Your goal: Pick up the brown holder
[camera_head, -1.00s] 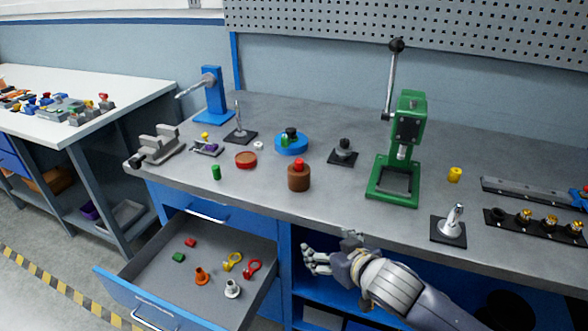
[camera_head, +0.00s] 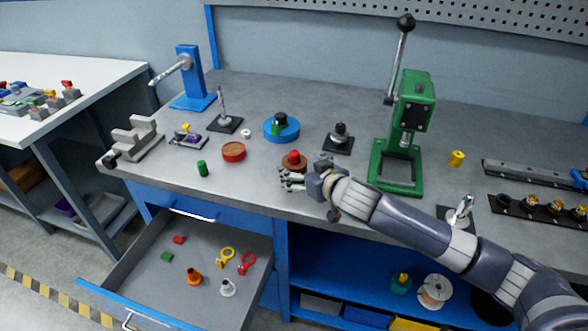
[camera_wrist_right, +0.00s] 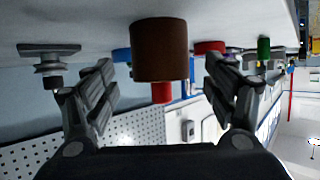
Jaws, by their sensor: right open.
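The brown holder (camera_head: 286,163), a round block with a red piece (camera_head: 294,155) in its top, stands on the grey bench near the front edge. My right gripper (camera_head: 285,181) is in front of it and hides its lower part in the head view. In the right wrist view, which is upside down, the brown holder (camera_wrist_right: 160,48) and its red piece (camera_wrist_right: 161,93) lie ahead between the two open fingers of my right gripper (camera_wrist_right: 160,67). The fingers look apart from the holder. My left gripper is not in view.
A black-based fixture (camera_head: 338,138) and a green press (camera_head: 402,135) stand to the right. An open drawer (camera_head: 150,235) juts out below.

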